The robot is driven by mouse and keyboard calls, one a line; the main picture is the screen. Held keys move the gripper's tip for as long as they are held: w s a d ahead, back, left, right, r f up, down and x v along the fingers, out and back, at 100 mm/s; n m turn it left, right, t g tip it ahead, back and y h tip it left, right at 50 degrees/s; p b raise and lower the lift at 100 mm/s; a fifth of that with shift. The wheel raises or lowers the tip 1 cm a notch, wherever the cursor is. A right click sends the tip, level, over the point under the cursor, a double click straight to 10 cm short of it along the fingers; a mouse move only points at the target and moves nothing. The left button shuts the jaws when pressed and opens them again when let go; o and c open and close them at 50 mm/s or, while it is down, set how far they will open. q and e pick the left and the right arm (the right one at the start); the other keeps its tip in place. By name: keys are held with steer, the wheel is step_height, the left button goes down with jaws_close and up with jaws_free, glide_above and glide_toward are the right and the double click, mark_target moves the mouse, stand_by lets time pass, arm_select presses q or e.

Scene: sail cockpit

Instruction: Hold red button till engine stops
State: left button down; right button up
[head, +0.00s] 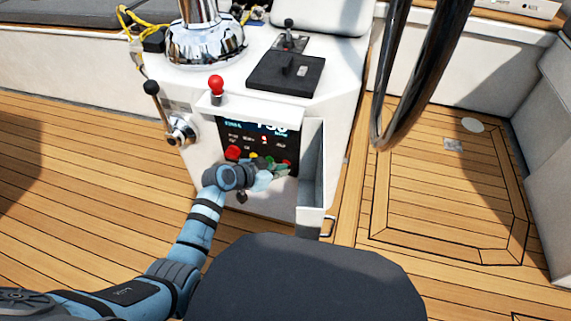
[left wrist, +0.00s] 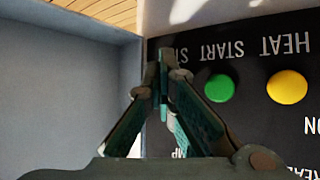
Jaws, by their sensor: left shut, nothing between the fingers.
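The engine panel (head: 262,142) is a black plate on the white console. Its lower row holds a large red button (head: 233,153) at the left, a yellow button (head: 253,157), a green button (head: 269,160) and a small red one (head: 287,162) at the right. My left gripper (head: 283,169) is shut and empty, at the right end of this row by the small red button. In the left wrist view the fingertips (left wrist: 163,62) lie beside the green button (left wrist: 220,88), below a partly hidden label starting with S. The fingers hide any button there; contact cannot be told. My right gripper is out of view.
The yellow button (left wrist: 287,87) also shows in the left wrist view. A white open compartment (head: 312,170) borders the panel on the right. A red-knobbed lever (head: 216,86) and a black-knobbed lever (head: 152,88) stand above and left. A steel wheel rim (head: 418,80) is to the right.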

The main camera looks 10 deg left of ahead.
arm_select(q)
steer(key=shift+s, duration=0.1)
steer(key=shift+s+p, duration=0.7)
steer(key=shift+s, duration=0.1)
steer(key=s+p, duration=0.3)
steer(key=s, duration=0.2)
steer(key=shift+a, duration=0.2)
